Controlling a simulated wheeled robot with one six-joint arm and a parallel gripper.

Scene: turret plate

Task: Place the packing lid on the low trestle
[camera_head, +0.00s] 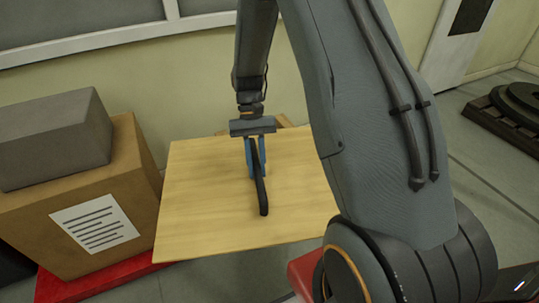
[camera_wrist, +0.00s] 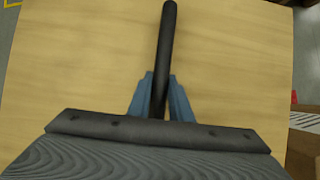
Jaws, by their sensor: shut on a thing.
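The packing lid appears to be the broad, pale wooden board (camera_head: 200,200) with a long black bar handle (camera_head: 263,195) across its middle. My gripper (camera_head: 256,172) is shut on that bar from above. In the wrist view the blue fingers (camera_wrist: 159,100) close on both sides of the bar (camera_wrist: 167,40), and the board (camera_wrist: 235,60) fills most of the view. A small piece of wood (camera_head: 284,121) shows behind the board's far edge; it may be part of the low trestle, mostly hidden by the board. I cannot tell whether they touch.
A cardboard box (camera_head: 135,190) with a white label and a grey block (camera_head: 50,140) on top stands close left of the board, on a red base (camera_head: 100,282). A wall is behind. A dark pallet-like stack (camera_head: 510,115) is far right, with open floor before it.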

